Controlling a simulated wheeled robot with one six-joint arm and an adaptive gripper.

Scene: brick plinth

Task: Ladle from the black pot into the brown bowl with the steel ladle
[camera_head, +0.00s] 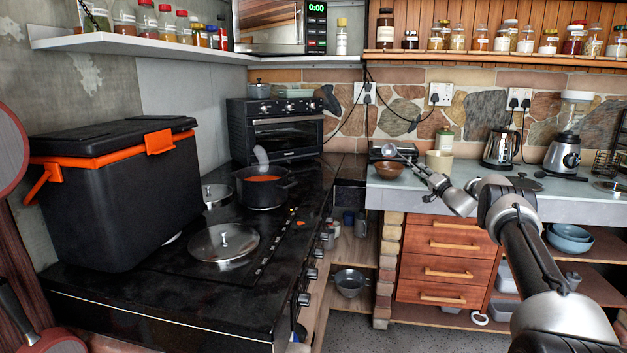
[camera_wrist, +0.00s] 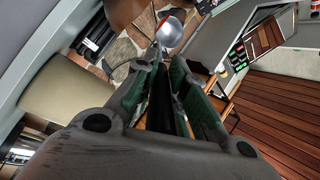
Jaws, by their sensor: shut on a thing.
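The black pot (camera_head: 264,194) stands on the dark stove top, open, with orange-red contents. The brown bowl (camera_head: 389,170) sits on the grey counter near its left end; part of a brown shape, likely this bowl, shows at the top of the wrist view (camera_wrist: 122,12). My gripper (camera_head: 427,177) is shut on the steel ladle (camera_head: 391,151), right of the brown bowl. The ladle's head is up above the bowl in the head view. In the wrist view the ladle head (camera_wrist: 169,33) lies beyond my fingertips (camera_wrist: 165,68), with some red at its rim.
A loose lid (camera_head: 224,243) lies on the stove, and a large black cooler (camera_head: 115,190) stands at left.

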